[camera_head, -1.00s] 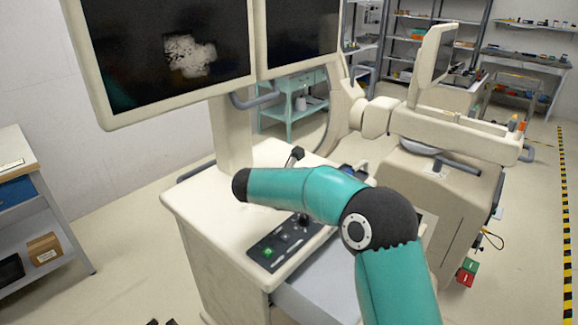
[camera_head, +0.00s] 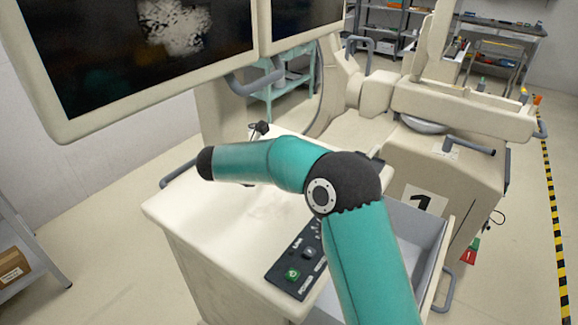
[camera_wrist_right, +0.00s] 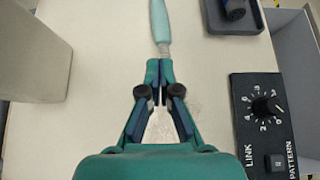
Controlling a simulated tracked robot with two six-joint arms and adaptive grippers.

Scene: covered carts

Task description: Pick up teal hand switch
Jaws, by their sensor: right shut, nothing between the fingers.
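The teal hand switch (camera_wrist_right: 160,22) is a slim stick at the top of the right wrist view, lying on the pale cart top (camera_wrist_right: 105,60), with a narrow grey end pointing towards my gripper. My right gripper (camera_wrist_right: 160,66) is shut and empty, its tips just short of that end; I cannot tell whether they touch it. In the head view my right arm hides the right gripper, and I cannot make out the switch there. My left gripper is in neither view.
A control panel (camera_wrist_right: 265,120) with a knob lies right of the gripper, below a dark tray (camera_wrist_right: 236,22). A beige post (camera_wrist_right: 35,55) stands left. An open grey drawer (camera_head: 412,235) projects from the cart's right side. A large monitor (camera_head: 150,60) overhangs the cart.

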